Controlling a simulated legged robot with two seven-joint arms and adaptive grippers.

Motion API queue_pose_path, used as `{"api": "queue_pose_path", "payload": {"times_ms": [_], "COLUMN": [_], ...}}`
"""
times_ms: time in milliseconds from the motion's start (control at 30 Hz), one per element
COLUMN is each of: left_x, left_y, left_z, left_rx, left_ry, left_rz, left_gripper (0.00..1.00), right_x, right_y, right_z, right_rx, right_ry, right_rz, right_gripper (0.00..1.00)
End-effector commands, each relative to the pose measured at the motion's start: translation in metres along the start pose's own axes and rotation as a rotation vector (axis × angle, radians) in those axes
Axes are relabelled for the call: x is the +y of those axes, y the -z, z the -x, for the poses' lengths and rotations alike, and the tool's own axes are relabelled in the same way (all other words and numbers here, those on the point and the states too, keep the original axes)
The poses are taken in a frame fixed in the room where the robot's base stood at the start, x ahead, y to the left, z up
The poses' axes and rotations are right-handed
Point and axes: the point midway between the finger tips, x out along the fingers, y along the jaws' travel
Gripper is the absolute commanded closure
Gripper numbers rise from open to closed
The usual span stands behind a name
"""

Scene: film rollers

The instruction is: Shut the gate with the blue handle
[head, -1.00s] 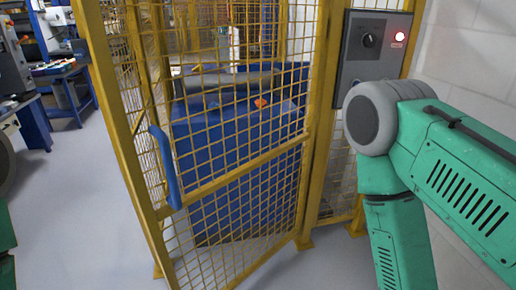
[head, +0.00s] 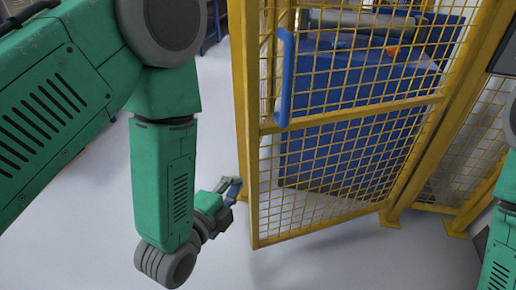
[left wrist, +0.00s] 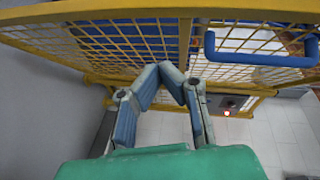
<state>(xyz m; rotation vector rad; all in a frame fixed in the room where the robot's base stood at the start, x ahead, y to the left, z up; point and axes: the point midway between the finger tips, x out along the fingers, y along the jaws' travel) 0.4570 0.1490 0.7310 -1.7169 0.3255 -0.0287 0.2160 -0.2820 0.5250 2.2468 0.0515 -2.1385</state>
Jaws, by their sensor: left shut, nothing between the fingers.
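The yellow mesh gate (head: 350,117) stands ajar, its free edge toward me and its other side by the fence at the right. Its upright blue handle (head: 286,78) is on the free-edge post. The handle also shows at the upper right of the left wrist view (left wrist: 262,59). My left gripper (head: 237,186) is shut and empty, low and just left of the gate's free edge, below the handle. In the left wrist view its fingertips (left wrist: 172,68) meet in front of the mesh, left of the handle. My right gripper is out of view.
A blue machine (head: 345,155) with an orange part on top stands behind the mesh. A control box with a red light (left wrist: 227,113) shows beyond my fingers in the left wrist view. The grey floor (head: 330,268) in front of the gate is clear.

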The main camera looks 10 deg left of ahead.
Motion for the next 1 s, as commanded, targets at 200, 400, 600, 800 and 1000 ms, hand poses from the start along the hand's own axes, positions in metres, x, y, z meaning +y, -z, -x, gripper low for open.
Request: {"api": "queue_pose_path", "payload": {"times_ms": [200,400,600,800,1000], "left_x": [-0.027,-0.033,-0.038,-0.045,-0.051], "left_y": [0.017,0.017,0.019,0.016,-0.001], "left_z": [-0.006,-0.029,-0.071,-0.109,-0.126], "left_rx": [0.029,0.027,0.027,0.024,0.026], "left_ry": [0.161,0.171,0.17,0.167,0.165], "left_rz": [-0.177,-0.182,-0.179,-0.18,-0.18], "left_gripper": [1.0,1.0,1.0,1.0,1.0], "right_x": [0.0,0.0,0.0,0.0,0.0], "right_y": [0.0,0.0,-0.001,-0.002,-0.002], "right_z": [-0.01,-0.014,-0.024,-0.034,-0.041], "right_rx": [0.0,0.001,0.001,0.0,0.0], "right_ry": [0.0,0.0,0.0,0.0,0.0], "right_rz": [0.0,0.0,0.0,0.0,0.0], "right_gripper": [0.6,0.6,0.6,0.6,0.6]}}
